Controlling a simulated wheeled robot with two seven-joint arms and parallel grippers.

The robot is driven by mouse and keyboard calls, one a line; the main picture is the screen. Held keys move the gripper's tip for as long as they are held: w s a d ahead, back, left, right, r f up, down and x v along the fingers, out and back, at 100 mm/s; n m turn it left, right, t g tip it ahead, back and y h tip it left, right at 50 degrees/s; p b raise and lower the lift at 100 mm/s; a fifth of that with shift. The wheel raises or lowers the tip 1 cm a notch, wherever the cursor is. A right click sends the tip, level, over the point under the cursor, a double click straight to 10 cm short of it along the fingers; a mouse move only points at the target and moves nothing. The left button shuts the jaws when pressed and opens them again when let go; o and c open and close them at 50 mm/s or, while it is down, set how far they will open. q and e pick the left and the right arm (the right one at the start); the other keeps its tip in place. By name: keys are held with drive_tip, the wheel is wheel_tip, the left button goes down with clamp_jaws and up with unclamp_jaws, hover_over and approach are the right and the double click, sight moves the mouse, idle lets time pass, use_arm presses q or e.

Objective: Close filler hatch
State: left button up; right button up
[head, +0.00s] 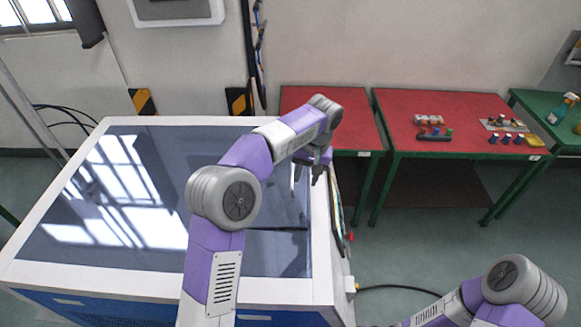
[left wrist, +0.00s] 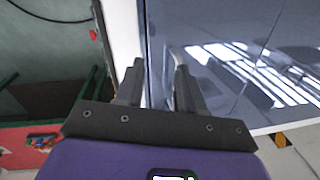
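The generator (head: 125,122) is a large white-rimmed box with a dark glossy top (head: 90,245). My left arm reaches across it. My left gripper (head: 307,172) points down over the right part of the top, near the white right rim. In the left wrist view, my left gripper (left wrist: 159,72) has its fingers apart with nothing visible between them, over the edge between the white rim (left wrist: 123,30) and the dark top (left wrist: 225,22). A dark seam crosses the top near the gripper. I cannot clearly tell the filler hatch or its state. My right gripper is out of frame.
Two red-topped tables (head: 462,103) stand behind to the right, one with small parts on it. A green table (head: 550,120) holds a spray bottle (head: 563,107). A cable (head: 395,287) runs from the generator's right side. The floor right of it is mostly clear.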

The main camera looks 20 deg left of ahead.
sight(292, 177)
use_arm(q)
drive_tip(key=w+a+r+n+t+h+p, duration=0.1)
drive_tip(key=w+a+r+n+h+p, duration=0.15)
drive_tip(key=a+h, duration=0.45)
drive_tip(key=f, duration=0.2)
drive_tip(key=f+y, duration=0.1)
drive_tip(key=f, duration=0.2)
drive_tip(key=w+f+y, duration=0.1)
drive_tip(key=f, duration=0.1)
drive_tip(key=shift+d+f+m, duration=0.15)
drive_tip(key=shift+d+m, duration=0.1)
drive_tip(key=shift+d, duration=0.05)
clamp_jaws()
